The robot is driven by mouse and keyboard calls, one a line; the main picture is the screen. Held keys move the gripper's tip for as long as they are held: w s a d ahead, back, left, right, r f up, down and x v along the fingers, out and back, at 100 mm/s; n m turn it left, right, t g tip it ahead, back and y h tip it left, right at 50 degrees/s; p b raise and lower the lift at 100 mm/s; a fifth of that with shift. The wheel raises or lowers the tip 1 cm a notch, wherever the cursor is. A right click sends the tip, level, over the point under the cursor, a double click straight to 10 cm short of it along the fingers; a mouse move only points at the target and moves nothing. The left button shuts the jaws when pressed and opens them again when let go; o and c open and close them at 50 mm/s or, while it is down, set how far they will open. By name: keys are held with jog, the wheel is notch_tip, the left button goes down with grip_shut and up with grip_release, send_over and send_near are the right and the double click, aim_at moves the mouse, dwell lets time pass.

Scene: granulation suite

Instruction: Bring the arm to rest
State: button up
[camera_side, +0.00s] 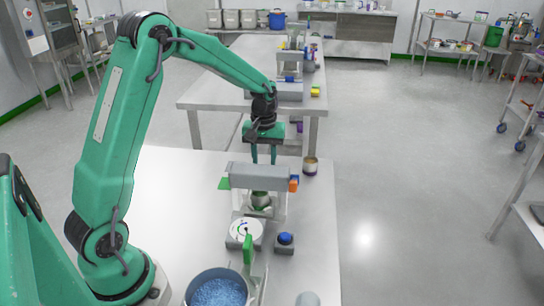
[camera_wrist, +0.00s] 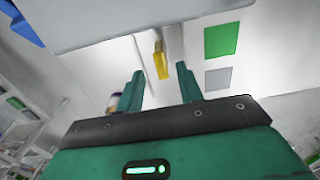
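My green arm reaches from the left over the near steel table (camera_side: 180,185). My gripper (camera_side: 264,160) points down behind and just above a grey machine (camera_side: 262,176) with a horizontal housing. I cannot tell whether the fingertips touch the housing. In the wrist view my gripper (camera_wrist: 159,70) has its two green fingers apart with nothing held between them. A yellow piece (camera_wrist: 161,62) shows beyond the fingertips, apart from them as far as I can see.
A pan of blue granules (camera_side: 218,292), a white round dial (camera_side: 245,231) and a blue-topped knob (camera_side: 285,239) stand near the machine. A small cup (camera_side: 310,165) is at the right edge. A second table (camera_side: 225,80) stands behind. The table's left part is clear.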

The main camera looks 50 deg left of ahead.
jog(key=shift+r, duration=0.3)
jog(key=shift+r, duration=0.1)
jog(key=shift+d+r, duration=0.1)
jog(key=shift+r, duration=0.05)
jog(key=s+d+r+m+t, duration=0.35)
jog(key=s+d+r, duration=0.35)
jog(key=s+r, duration=0.4)
jog(key=s+d+r+m+t, duration=0.1)
jog(key=s+d+m, duration=0.1)
jog(key=s, duration=0.4)
jog(key=s+d+r+m+t, duration=0.1)
jog(key=s+d+r+m, duration=0.1)
jog(key=s, duration=0.3)
jog(key=shift+s+d+m, duration=0.3)
jog(key=shift+s+m, duration=0.05)
jog(key=shift+m, duration=0.4)
